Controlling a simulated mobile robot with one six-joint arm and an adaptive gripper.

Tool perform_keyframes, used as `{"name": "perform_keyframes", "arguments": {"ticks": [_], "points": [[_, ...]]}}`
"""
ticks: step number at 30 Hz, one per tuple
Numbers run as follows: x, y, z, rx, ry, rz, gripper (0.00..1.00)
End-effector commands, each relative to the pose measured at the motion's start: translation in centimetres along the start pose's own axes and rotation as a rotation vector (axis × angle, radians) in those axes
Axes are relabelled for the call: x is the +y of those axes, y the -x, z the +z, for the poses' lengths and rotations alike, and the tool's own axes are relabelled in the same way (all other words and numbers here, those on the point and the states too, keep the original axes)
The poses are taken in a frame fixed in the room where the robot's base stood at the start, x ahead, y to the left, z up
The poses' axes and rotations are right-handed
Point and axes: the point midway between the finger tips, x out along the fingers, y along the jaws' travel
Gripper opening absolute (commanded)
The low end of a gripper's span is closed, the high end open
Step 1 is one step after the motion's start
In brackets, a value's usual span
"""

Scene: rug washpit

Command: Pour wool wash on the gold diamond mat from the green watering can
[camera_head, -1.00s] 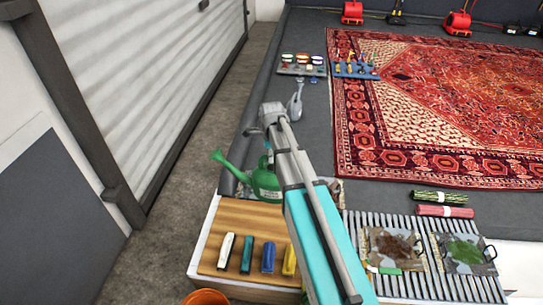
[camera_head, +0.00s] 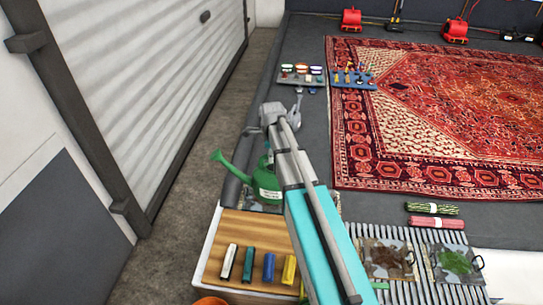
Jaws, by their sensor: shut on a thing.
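The green watering can (camera_head: 267,182) is near the middle of the head view, with its spout pointing up and left and a white label on its side. It looks roughly upright. My gripper (camera_head: 267,153) is at the can's top, beneath my wrist, and is shut on it; the fingers are mostly hidden by my arm. I cannot make out a gold diamond mat. Two small mats lie on the slatted rack at lower right: one with a brown patch (camera_head: 389,259) and one with a green patch (camera_head: 456,265). My arm covers part of the rack's left side.
A wooden board (camera_head: 240,225) with several coloured blocks is at lower left, above an orange bucket (camera_head: 210,301). A large red rug (camera_head: 450,110) covers the right. Two rolled bundles (camera_head: 433,214) lie near the rack.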

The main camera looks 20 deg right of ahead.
Motion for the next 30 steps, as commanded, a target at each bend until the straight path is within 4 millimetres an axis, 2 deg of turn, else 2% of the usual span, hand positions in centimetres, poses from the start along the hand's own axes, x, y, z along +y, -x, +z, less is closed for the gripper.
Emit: {"name": "perform_keyframes", "arguments": {"ticks": [1, 9, 30], "points": [[0.0, 1.2, 0.0, 0.000, 0.000, 0.000, 0.00], [0.0, 3.4, 0.0, 0.000, 0.000, 0.000, 0.00], [0.0, 4.0, 0.0, 0.000, 0.000, 0.000, 0.00]]}}
